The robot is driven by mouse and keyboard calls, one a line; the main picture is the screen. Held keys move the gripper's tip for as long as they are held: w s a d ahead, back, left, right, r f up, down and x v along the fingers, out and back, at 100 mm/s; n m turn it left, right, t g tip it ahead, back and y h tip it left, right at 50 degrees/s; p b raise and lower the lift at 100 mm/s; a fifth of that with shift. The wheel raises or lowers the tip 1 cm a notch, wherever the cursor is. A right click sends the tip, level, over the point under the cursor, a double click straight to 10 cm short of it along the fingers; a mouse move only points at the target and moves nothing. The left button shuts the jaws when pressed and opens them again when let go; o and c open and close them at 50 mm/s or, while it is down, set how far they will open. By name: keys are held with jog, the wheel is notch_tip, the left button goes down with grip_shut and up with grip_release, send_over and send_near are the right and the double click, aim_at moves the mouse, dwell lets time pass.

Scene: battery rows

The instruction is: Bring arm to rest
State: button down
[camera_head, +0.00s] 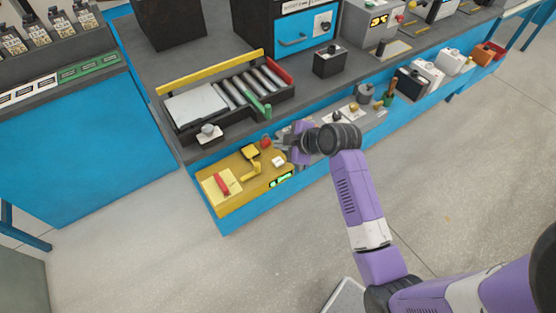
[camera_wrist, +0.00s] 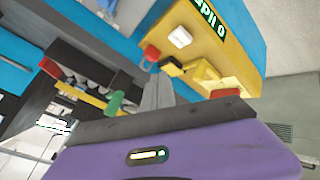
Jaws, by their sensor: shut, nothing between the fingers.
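My purple arm reaches from the lower right of the head view toward the blue workbench (camera_head: 222,222). My gripper (camera_head: 280,140) is over the bench's front edge, beside the right end of a yellow panel (camera_head: 232,198). In the wrist view my gripper (camera_wrist: 157,92) is shut, with its grey fingers together and nothing held. The yellow panel also shows in the wrist view (camera_wrist: 225,50), with a white block (camera_wrist: 180,37) and a red part on it. I cannot tell whether the fingertips touch anything.
A roller tray with a yellow bar (camera_head: 210,72) and a green lever (camera_head: 258,105) stands behind the panel. A black box battery (camera_head: 330,62) is farther back. Several small containers line the shelf to the right. The grey floor (camera_head: 450,190) at right is clear.

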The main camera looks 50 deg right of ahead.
dwell(0.5)
jog(key=shift+w+d+r+m, duration=0.15)
jog(key=shift+r+m, duration=0.05)
jog(key=shift+m, duration=0.2)
jog(key=w+d+r+m+t+h, duration=0.1)
jog(key=d+r+m+t+h, duration=0.15)
jog(key=r+m, duration=0.2)
jog(key=s+a+r+m+t+h, duration=0.2)
jog(key=s+r+m, duration=0.1)
jog(key=s+a+r+y, duration=0.2)
jog(key=s+a, duration=0.9)
jog(key=s, duration=0.3)
jog(key=s+a+r+t+y, duration=0.1)
jog(key=s+a+r+y, duration=0.2)
jog(key=s+a, duration=0.9)
jog(key=s+b, duration=0.1)
jog(key=s, duration=0.1)
jog(key=shift+s+a, duration=0.15)
jog(key=shift+s, duration=0.25)
jog(key=c, duration=2.2)
grip_release()
